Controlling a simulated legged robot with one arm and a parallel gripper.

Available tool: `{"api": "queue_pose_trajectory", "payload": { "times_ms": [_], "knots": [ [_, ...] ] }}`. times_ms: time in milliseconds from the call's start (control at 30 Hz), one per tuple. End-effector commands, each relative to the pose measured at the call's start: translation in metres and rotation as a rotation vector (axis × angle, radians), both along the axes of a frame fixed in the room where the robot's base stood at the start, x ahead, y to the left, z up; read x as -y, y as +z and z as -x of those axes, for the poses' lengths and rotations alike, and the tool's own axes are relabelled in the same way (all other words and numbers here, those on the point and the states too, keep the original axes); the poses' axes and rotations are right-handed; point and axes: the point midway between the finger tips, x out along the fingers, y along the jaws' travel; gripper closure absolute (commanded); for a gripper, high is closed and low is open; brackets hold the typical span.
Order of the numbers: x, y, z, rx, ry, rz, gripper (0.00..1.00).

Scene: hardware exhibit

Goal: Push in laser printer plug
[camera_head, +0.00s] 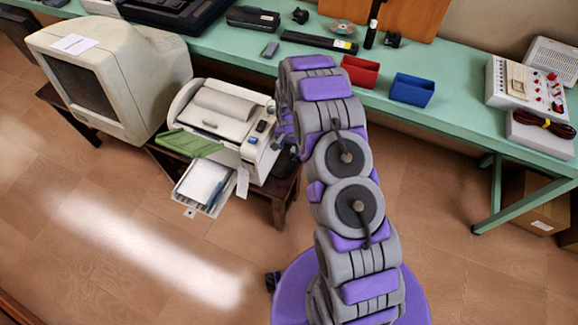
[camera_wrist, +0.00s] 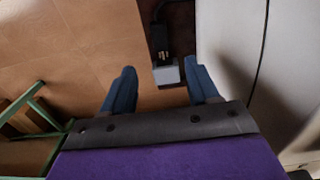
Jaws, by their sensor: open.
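The laser printer (camera_head: 222,112) is a cream machine on a low dark wooden stand, with a green flap and a paper tray at its front. In the wrist view, a black plug (camera_wrist: 158,37) lies on a dark surface, with what look like small prongs pointing toward a grey block (camera_wrist: 166,74), perhaps its socket. A short gap seems to lie between them. My gripper (camera_wrist: 159,66) is open, its two blue fingers spread, with the grey block between them in the picture, nearer the right finger. I cannot tell whether they touch. In the head view my arm hides the plug.
A green bench (camera_head: 440,115) runs behind, carrying red (camera_head: 360,72) and blue (camera_head: 411,90) bins. An old monitor (camera_head: 105,75) stands left. Floor in front is clear.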

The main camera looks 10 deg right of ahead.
Motion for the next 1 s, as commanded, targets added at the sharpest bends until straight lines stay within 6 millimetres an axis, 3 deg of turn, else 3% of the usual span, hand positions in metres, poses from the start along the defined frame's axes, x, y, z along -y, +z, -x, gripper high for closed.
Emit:
{"api": "queue_pose_trajectory", "payload": {
  "times_ms": [100, 600, 800, 1000],
  "knots": [
    [-0.001, -0.028, 0.002, -0.007, 0.000, 0.001, 0.40],
    [-0.002, -0.122, 0.002, -0.003, 0.001, 0.003, 0.40],
    [-0.001, -0.143, 0.002, -0.003, 0.000, 0.001, 0.40],
    [-0.002, -0.149, 0.002, -0.003, 0.000, 0.002, 0.40]
  ]
}}
